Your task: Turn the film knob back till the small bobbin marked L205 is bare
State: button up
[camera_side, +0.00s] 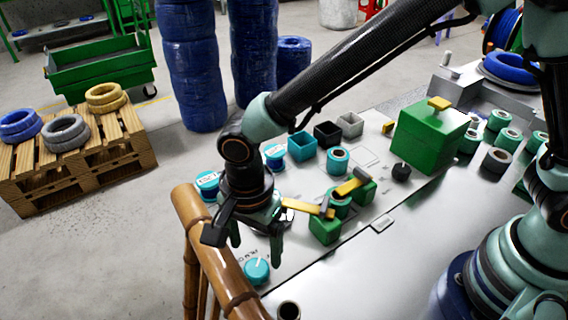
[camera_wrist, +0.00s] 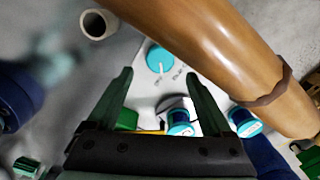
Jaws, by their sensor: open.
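The film knob (camera_side: 256,271) is a teal round dial with a white pointer line, on the pale panel near its front left edge. It also shows in the wrist view (camera_wrist: 160,58), just beyond the fingertips. My gripper (camera_side: 256,243) points down above the knob, its fingers apart and empty, not visibly touching it. A teal bobbin with a white label (camera_side: 207,183) stands left of my wrist, and another labelled bobbin (camera_side: 274,156) stands behind. I cannot read either label as L205. In the wrist view, a small teal and blue bobbin (camera_wrist: 180,122) shows between the fingers.
A thick bamboo rail (camera_side: 222,260) runs close beside the knob and my gripper. Green blocks with yellow arms (camera_side: 325,229) stand to the right. A large green box (camera_side: 430,135) and several teal spools stand farther back.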

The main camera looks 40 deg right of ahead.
aim_at(256, 267)
notch_tip(256, 267, up, 6)
jog(key=shift+r, duration=0.25)
jog(key=f+m, duration=0.1)
jog(key=f, duration=0.3)
jog(key=f+m, duration=0.2)
jog(key=f, duration=0.2)
jog(key=f+m, duration=0.2)
jog(key=f, duration=0.1)
jog(key=shift+s+a+f, duration=0.1)
jog(key=shift+a+f, duration=0.1)
jog(key=shift+f, duration=0.2)
dwell(0.4)
